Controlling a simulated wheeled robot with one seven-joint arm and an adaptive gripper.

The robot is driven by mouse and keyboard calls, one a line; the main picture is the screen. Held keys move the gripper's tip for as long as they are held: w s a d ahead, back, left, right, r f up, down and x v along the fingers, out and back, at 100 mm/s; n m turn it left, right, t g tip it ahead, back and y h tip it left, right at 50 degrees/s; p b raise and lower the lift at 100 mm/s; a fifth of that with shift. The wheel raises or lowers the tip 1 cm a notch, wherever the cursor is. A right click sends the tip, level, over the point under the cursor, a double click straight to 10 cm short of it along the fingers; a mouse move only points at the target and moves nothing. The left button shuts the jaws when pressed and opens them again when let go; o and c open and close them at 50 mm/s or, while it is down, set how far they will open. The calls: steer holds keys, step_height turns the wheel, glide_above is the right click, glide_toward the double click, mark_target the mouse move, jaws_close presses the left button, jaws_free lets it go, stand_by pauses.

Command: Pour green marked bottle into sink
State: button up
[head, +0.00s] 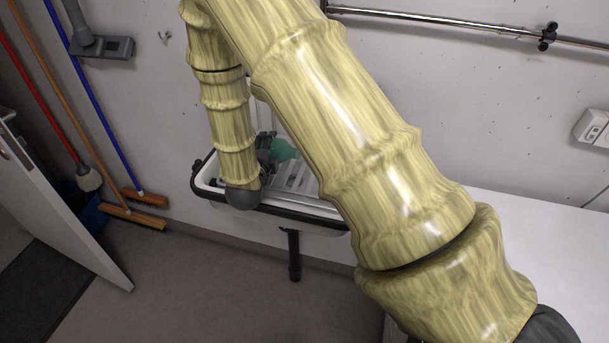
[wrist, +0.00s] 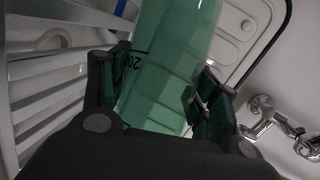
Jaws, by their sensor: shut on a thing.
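My gripper (wrist: 165,98) is shut on a green bottle (wrist: 172,55) that fills the middle of the wrist view. Dark printed marks show on the bottle's side. The bottle's top end runs out of the wrist view. In the head view the green bottle (head: 284,149) shows small and tilted over the sink, partly behind my arm. My gripper (head: 266,147) is there beside it, mostly hidden. The white sink (head: 213,185) with a dark rim stands against the wall, its right part hidden by my arm. I cannot see any liquid.
A metal tap (wrist: 262,115) is close on the right in the wrist view. A white slatted rack (wrist: 45,70) is on the left. A white worktop (head: 540,240) lies right of the sink. Brooms (head: 140,215) and an open door (head: 55,200) stand at left.

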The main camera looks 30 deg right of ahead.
mark_target(278, 141)
steer(key=shift+s+d+t+b, duration=0.15)
steer(key=shift+t+b, duration=0.15)
steer(key=shift+b, duration=0.35)
steer(key=shift+m+t+b, duration=0.3)
steer(key=shift+m+b, duration=0.6)
steer(key=shift+b, duration=0.8)
steer(key=shift+s+d+r+m+t+b, duration=0.1)
steer(key=shift+s+r+m+t+b, duration=0.15)
steer(key=shift+r+m+b, duration=0.85)
steer(key=shift+s+d+r+m+t+b, duration=0.15)
steer(key=shift+r+m+t+b, duration=0.15)
steer(key=shift+b, duration=1.55)
steer(key=shift+s+d+r+m+t+h+b, duration=0.25)
steer(key=shift+r+m+b, duration=0.35)
steer(key=shift+b, duration=0.85)
steer(key=shift+s+r+m+t+h+b, duration=0.2)
steer(key=shift+s+r+m+h+b, duration=0.35)
steer(key=shift+b, duration=0.9)
steer(key=shift+s+d+r+m+t+h+b, duration=0.1)
steer(key=shift+s+d+r+m+t+b, duration=0.2)
steer(key=shift+m+b, duration=0.8)
steer(key=shift+w+a+n, duration=0.2)
steer(key=shift+n, duration=0.15)
